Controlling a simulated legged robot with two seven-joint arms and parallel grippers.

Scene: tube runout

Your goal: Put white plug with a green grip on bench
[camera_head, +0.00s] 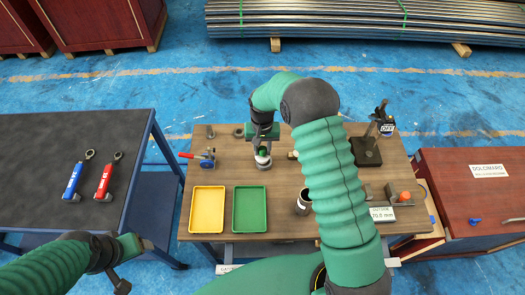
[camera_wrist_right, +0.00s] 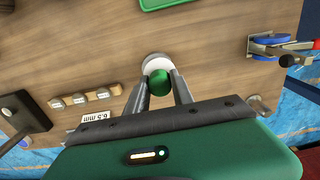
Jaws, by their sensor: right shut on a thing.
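The white plug with a green grip shows in the right wrist view (camera_wrist_right: 156,64) between the two fingers of my right gripper (camera_wrist_right: 160,88). The fingers are shut on its green grip, and the white disc faces the bench. In the head view the plug (camera_head: 263,162) is under my right gripper (camera_head: 263,150), over the back middle of the wooden bench (camera_head: 290,255). I cannot tell whether it touches the bench top. My left gripper (camera_head: 122,262) is at the lower left, away from the bench; its finger opening is unclear.
A yellow tray (camera_head: 207,209) and a green tray (camera_head: 250,209) lie in front of the plug. A red-handled clamp (camera_head: 205,158) is to its left. A dark cup (camera_head: 304,201), a gauge stand (camera_head: 367,150) and an orange ball (camera_head: 405,196) are to the right.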

